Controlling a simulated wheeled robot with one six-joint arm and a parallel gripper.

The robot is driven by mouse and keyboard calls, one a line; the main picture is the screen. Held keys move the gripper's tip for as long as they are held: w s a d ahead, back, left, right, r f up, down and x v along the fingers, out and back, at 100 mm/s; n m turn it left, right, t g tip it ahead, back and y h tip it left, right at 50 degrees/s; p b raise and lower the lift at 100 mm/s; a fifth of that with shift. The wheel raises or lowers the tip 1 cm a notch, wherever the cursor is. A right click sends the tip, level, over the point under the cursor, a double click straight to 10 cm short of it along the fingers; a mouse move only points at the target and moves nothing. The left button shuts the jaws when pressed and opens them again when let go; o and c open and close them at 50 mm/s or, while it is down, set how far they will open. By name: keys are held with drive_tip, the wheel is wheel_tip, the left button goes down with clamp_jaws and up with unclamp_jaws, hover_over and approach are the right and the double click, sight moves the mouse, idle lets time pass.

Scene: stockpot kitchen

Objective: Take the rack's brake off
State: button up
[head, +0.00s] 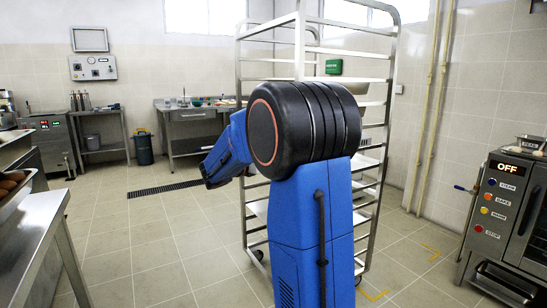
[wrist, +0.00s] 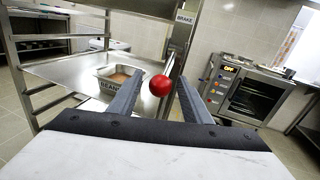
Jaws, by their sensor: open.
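The tall metal rack (head: 299,60) stands behind my arm in the head view, which hides much of it. In the wrist view, a rack post (wrist: 184,42) carries a label reading BRAKE. A round red knob (wrist: 160,85) shows below that label, in line with the gap between my fingertips. My gripper (wrist: 159,88) is open, with one finger on each side of the knob's outline. I cannot tell whether either finger touches it. My fingers cannot be made out in the head view.
A labelled tin (wrist: 122,76) sits on a rack shelf (wrist: 62,70). An oven (head: 510,210) with an OFF display stands at the right. A steel table (head: 30,225) with a tray is at the left. The tiled floor (head: 150,260) between is open.

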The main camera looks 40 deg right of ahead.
clamp_jaws()
drive_tip(key=shift+r, duration=0.1)
drive_tip(key=r+y, duration=0.2)
drive_tip(key=y, duration=0.1)
drive_tip(key=shift+w+a+r+m, duration=0.1)
drive_tip(key=shift+a+r+m, duration=0.05)
drive_tip(key=shift+a+m, duration=0.25)
wheel_tip(320, 180, up, 2)
drive_tip(key=y, duration=0.2)
drive_tip(key=shift+m+y, duration=0.3)
drive_tip(key=shift+d+r+t+y, duration=0.1)
drive_tip(key=shift+r+t+y, duration=0.2)
drive_tip(key=shift+r+y, duration=0.8)
drive_tip(key=shift+d+r+m+t+y, duration=0.2)
drive_tip(key=shift+r+y, duration=0.35)
drive_tip(key=shift+y, duration=0.4)
drive_tip(key=shift+d+r+m+t+y, duration=0.1)
drive_tip(key=shift+d+r+m+y, duration=0.15)
drive_tip(key=shift+r+y, duration=0.5)
drive_tip(key=shift+f, duration=0.25)
